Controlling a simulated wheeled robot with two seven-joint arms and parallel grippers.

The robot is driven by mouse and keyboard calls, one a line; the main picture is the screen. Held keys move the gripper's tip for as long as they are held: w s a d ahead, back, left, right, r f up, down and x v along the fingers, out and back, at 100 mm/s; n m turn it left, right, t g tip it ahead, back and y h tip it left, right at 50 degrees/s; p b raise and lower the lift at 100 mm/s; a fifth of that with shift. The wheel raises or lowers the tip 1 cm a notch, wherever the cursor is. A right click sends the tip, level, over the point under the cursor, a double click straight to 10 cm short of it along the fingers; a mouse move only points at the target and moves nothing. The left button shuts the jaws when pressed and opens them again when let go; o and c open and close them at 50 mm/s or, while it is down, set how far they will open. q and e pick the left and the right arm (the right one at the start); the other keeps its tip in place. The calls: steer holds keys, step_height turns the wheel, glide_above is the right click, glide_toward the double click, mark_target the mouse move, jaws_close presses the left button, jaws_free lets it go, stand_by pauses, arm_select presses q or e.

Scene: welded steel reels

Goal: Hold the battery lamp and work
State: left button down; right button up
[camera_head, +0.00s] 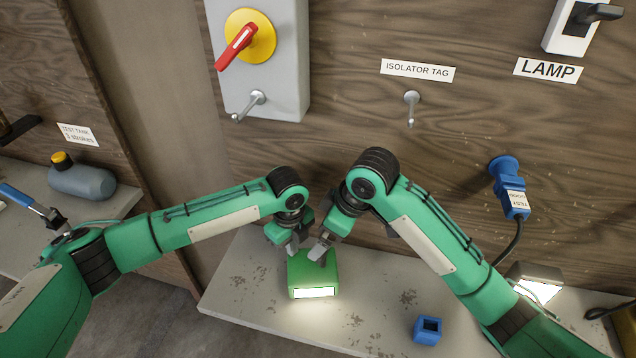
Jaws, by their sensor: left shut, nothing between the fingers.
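The battery lamp appears to be the green box (329,284) with a lit white panel on its front, standing on the grey bench (245,289). My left gripper (291,246) is shut and empty at the lamp's upper left edge. My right gripper (320,251) points down at the top of the lamp, with its fingers overlapping the lamp in this view. Whether the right fingers are closed on a part of the lamp cannot be told, as the grip point is small and partly hidden.
A grey isolator box (275,65) with a red handle (235,48) is on the wooden wall. A hook (411,103) sits under the isolator tag sign (417,70). A blue plug (510,185), a hollow blue block (427,331) and another lit lamp (539,288) are right. A tank (83,181) stands left.

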arm_select(q)
steer(key=shift+s+a+f, duration=0.1)
steer(key=shift+f, duration=0.2)
steer(key=shift+r+p, duration=0.65)
steer(key=shift+p, duration=0.2)
steer(key=c, duration=2.1)
jaws_free()
steer(key=shift+w, duration=0.2)
steer(key=o, duration=0.5)
steer(key=shift+c, duration=0.2)
steer(key=shift+r, duration=0.2)
